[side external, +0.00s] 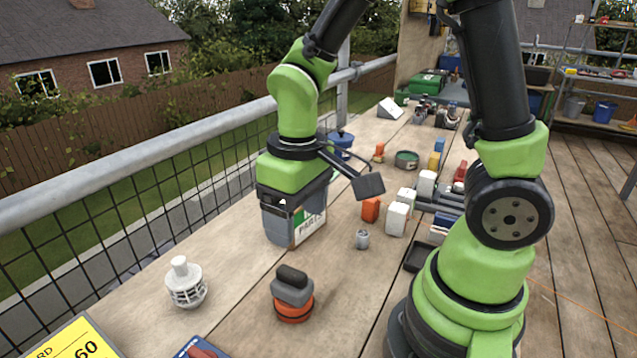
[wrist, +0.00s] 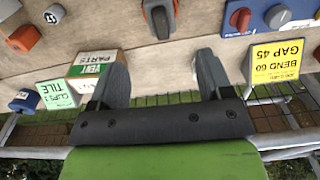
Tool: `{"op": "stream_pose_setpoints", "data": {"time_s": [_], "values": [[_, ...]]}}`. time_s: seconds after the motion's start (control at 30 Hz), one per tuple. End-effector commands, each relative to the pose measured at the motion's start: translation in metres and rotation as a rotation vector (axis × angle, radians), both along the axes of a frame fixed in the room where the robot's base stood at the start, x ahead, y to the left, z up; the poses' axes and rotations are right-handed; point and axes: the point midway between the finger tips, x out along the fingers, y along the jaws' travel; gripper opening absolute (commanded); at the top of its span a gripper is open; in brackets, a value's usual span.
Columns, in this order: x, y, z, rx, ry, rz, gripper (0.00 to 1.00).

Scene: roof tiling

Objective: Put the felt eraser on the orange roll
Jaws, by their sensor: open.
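The felt eraser (side external: 291,284), a grey block with a dark rounded handle, rests on top of the orange roll (side external: 294,309) near the front of the bench in the side view. In the wrist view the eraser (wrist: 159,15) shows at the top edge, between the lines of my fingers, with the orange roll (wrist: 146,10) showing around it; both are cut off by the frame. My gripper (side external: 282,238) is above and behind them, apart from the eraser. Its fingers (wrist: 160,68) are spread with nothing between them.
A PARTS box (side external: 312,228) stands close beside my fingers. A white slotted cap (side external: 186,286) stands left of the roll, and a yellow card (side external: 76,342) is at the front left. Several small blocks and a black tray (side external: 419,257) lie to the right. A railing (side external: 150,146) borders the bench.

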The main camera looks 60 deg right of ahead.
Motion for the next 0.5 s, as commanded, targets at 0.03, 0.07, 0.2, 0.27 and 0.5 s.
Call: {"op": "stream_pose_setpoints", "data": {"time_s": [0.03,0.07,0.2,0.27,0.5], "values": [[-0.001,-0.001,0.012,0.012,-0.037,-0.022,0.73],[-0.003,-0.001,0.020,0.021,-0.062,-0.039,0.73],[-0.018,-0.004,0.064,0.082,-0.206,-0.133,0.73],[-0.028,-0.005,0.082,0.114,-0.273,-0.173,0.73],[-0.067,-0.004,0.125,0.228,-0.482,-0.285,0.73]]}}
